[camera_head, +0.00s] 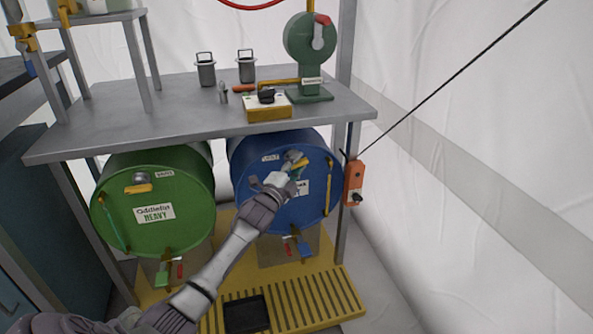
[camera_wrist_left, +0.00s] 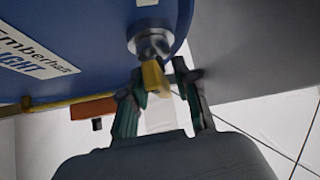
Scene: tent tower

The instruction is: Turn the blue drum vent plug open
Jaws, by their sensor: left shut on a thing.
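The blue drum (camera_head: 315,205) lies on its side under the table, its round face toward me. Its vent plug (camera_head: 294,156) is a round metal fitting with a yellow handle near the top of the face. My left gripper (camera_head: 287,174) is at this plug. In the left wrist view, the plug's metal body (camera_wrist_left: 152,42) sits on the blue face. Its yellow handle (camera_wrist_left: 154,78) is between the fingers of my left gripper (camera_wrist_left: 160,88), which is shut on it. The fingers partly hide the plug in the head view. My right gripper is not in view.
A green drum (camera_head: 155,205) lies to the left. Both drums are above a yellow slatted platform (camera_head: 300,302). The grey table (camera_head: 190,105) overhangs them. An orange box (camera_head: 354,184) hangs at the right post near a dark cable (camera_head: 450,80).

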